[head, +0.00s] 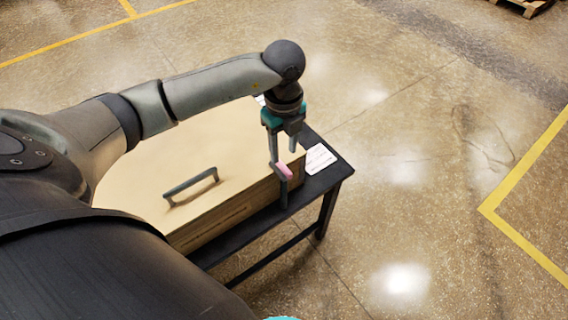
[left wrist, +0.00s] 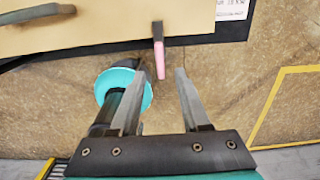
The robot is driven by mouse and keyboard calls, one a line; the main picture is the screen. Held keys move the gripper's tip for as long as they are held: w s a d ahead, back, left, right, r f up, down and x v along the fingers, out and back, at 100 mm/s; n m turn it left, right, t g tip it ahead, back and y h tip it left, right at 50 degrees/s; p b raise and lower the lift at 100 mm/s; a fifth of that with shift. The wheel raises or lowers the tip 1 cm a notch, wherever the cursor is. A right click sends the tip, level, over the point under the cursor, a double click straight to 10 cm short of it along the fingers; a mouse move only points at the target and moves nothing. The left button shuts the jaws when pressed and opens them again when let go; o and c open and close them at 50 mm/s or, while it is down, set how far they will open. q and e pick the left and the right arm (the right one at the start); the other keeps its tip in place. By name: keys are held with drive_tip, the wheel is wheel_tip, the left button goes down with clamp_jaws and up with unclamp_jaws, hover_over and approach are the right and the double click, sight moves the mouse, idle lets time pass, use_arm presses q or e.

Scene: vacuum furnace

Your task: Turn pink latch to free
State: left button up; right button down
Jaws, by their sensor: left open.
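The pink latch (head: 284,170) is at the front right corner of a tan box (head: 145,165) with a grey handle. In the left wrist view the latch (left wrist: 160,62) is a narrow bar, dark at one end and pink along its side, ahead of the fingertips and roughly in line with the gap between them. My left gripper (head: 282,165) points down over that corner. In the left wrist view it (left wrist: 158,76) is open with nothing between its fingers. Contact with the latch cannot be told from the head view, where fingers and latch overlap. My right gripper is not identifiable.
The box rests on a black table (head: 338,172). A white printed label (head: 319,158) lies at the table's right end. The grey handle (head: 190,185) stands up from the box top. Open floor with yellow lines lies to the right.

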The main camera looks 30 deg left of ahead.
sight(284, 166)
use_arm(q)
wheel_tip(284, 166, down, 5)
drive_tip(key=shift+f+b, duration=0.2)
drive_tip(key=shift+b, duration=0.25)
clamp_jaws()
idle(0.4)
